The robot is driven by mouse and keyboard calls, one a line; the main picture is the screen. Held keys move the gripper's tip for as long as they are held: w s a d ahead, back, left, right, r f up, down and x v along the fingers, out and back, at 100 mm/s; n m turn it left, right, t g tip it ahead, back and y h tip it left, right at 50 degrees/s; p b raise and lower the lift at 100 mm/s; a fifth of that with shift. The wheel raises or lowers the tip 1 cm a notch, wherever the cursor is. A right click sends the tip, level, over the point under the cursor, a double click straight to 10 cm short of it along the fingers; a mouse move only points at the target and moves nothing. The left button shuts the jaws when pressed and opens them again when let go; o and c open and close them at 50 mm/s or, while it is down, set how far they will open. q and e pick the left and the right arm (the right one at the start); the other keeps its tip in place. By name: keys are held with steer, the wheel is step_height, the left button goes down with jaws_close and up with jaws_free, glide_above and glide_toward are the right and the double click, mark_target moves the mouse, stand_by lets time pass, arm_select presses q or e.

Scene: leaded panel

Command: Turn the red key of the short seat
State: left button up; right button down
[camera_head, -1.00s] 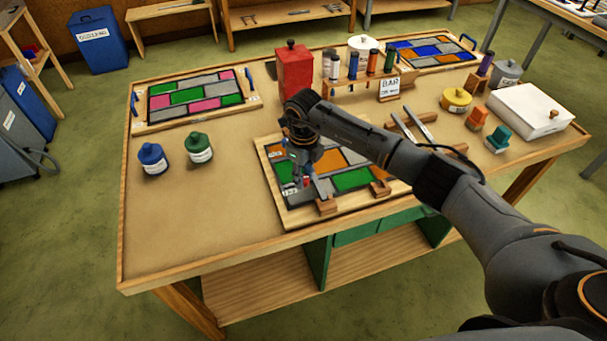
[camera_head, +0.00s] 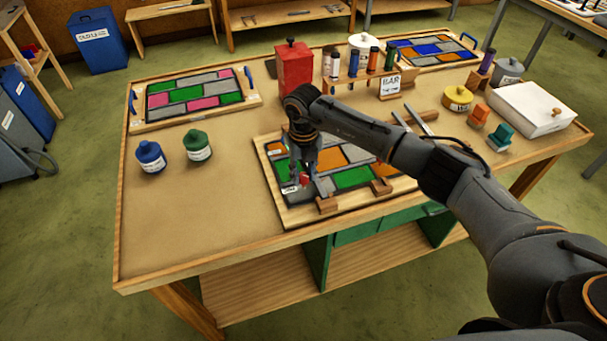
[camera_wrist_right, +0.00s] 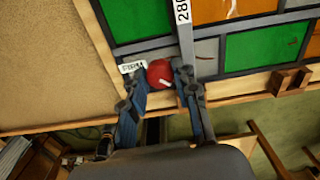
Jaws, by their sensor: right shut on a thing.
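The red key (camera_wrist_right: 160,73) is a small round knob with a pale mark on it. It sits by a white label at the near left edge of the leaded panel (camera_head: 351,179), and the label (camera_wrist_right: 133,66) is only partly readable. My right gripper (camera_wrist_right: 162,80) is shut on the red key, one finger on each side. In the head view the right gripper (camera_head: 303,178) points down at the panel's near left corner, and the key (camera_head: 305,179) shows as a speck of red. My left gripper is not in view.
Wooden blocks (camera_head: 327,204) line the panel's near edge. A metal strip (camera_wrist_right: 185,30) marked 280 runs beside the key. Blue (camera_head: 151,157) and green (camera_head: 197,146) jars stand to the left. The near left tabletop is clear.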

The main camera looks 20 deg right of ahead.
steer(key=m, duration=0.3)
steer(key=shift+m+b, duration=0.3)
steer(key=shift+m, duration=0.1)
steer(key=m, duration=0.3)
steer(key=shift+m, duration=0.3)
steer(key=m, duration=0.6)
steer(key=shift+w+r, duration=0.1)
steer(key=m+p, duration=0.1)
steer(key=m, duration=0.5)
steer(key=shift+m, duration=0.3)
steer(key=m+p, duration=0.1)
steer(key=m, duration=0.3)
steer(key=shift+r+p, duration=0.1)
steer(key=shift+p, duration=0.3)
steer(key=shift+m+p, duration=0.45)
steer(key=shift+m, duration=0.95)
steer(key=c, duration=1)
jaws_free()
